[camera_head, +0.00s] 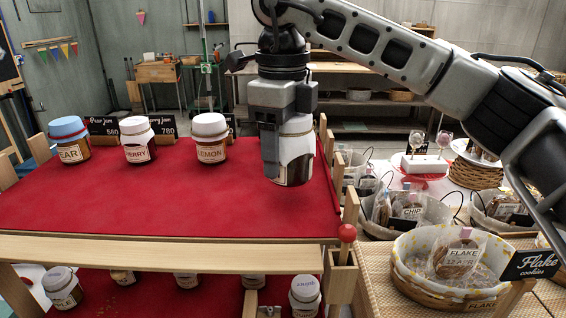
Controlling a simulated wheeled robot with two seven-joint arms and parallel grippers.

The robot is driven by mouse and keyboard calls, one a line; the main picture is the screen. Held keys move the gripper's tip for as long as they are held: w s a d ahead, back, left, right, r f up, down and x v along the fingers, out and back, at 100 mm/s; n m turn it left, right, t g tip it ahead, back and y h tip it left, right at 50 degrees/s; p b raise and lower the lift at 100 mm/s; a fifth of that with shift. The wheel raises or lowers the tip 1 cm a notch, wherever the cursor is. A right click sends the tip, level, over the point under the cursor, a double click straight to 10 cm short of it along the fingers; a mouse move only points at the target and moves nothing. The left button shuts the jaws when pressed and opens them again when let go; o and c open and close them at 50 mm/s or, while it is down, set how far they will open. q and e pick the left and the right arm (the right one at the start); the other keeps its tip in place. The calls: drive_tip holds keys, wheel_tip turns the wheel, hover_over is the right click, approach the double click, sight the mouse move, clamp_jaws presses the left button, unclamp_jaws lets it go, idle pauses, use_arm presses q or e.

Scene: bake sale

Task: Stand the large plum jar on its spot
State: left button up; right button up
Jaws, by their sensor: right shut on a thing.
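My right gripper (275,150) comes down from above over the right part of the red upper shelf (180,200). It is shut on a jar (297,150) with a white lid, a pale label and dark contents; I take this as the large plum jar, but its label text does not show. The gripper hides the jar's left side. The jar is nearly upright, and I cannot tell whether its base touches the cloth. To its left stand a lemon jar (210,140), a cherry jar (137,141) and a blue-lidded pear jar (71,140). My left gripper is out of view.
Black name cards (163,125) stand behind the jars. Several jars stand on the lower shelf, including one at front right (304,294). Cookie baskets (440,290) fill the right. The shelf's front is clear.

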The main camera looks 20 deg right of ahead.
sight(283, 167)
drive_tip(key=shift+w+f, duration=0.1)
drive_tip(key=shift+f, duration=1.5)
drive_tip(key=shift+f, duration=0.2)
drive_tip(key=o, duration=1.3)
wheel_tip(283, 167, up, 12)
drive_tip(key=shift+r+p, duration=0.2)
drive_tip(key=shift+p, duration=0.4)
